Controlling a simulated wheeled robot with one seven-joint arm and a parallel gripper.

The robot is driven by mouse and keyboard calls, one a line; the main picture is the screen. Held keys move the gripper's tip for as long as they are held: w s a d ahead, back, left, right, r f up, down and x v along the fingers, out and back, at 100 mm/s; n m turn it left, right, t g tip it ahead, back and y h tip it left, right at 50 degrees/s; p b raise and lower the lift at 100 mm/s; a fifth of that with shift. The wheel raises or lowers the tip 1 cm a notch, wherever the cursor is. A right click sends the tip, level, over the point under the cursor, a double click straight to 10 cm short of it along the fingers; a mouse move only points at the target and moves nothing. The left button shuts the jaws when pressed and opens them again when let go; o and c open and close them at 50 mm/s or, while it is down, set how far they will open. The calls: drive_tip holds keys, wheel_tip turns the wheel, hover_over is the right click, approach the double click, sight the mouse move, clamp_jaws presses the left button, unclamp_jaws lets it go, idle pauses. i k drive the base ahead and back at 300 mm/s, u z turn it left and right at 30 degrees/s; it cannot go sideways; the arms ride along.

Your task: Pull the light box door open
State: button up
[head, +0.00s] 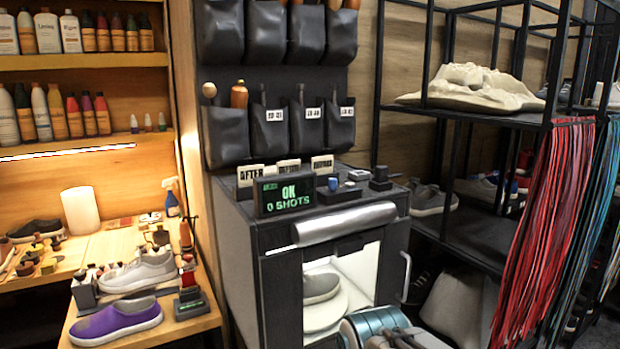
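The light box (280,292) is a dark grey cabinet at the lower middle of the head view. Its front shows a bright white interior with a grey shoe (321,287) on a round white turntable (327,311). A pale vertical bar handle (406,278) stands out at the right side of the front. The door seems flush with the front, but I cannot tell whether a clear pane covers the opening. My arm, blue and grey, crosses the bottom of the view in front of the box. My gripper (408,339) is partly cut off there, apart from the handle; its fingers are unclear.
A display (285,195) reading "OK 0 SHOTS" sits on the box. A pale roll (345,222) lies along its top front edge. A black rack (484,116) with shoes and hanging red laces (545,230) stands right. A wooden bench with a purple shoe (116,321) is left.

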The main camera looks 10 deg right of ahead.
sight(281, 273)
drive_tip(key=k, duration=0.65)
drive_tip(key=z, duration=0.65)
drive_tip(key=i, duration=1.1)
drive_tip(key=u, duration=0.5)
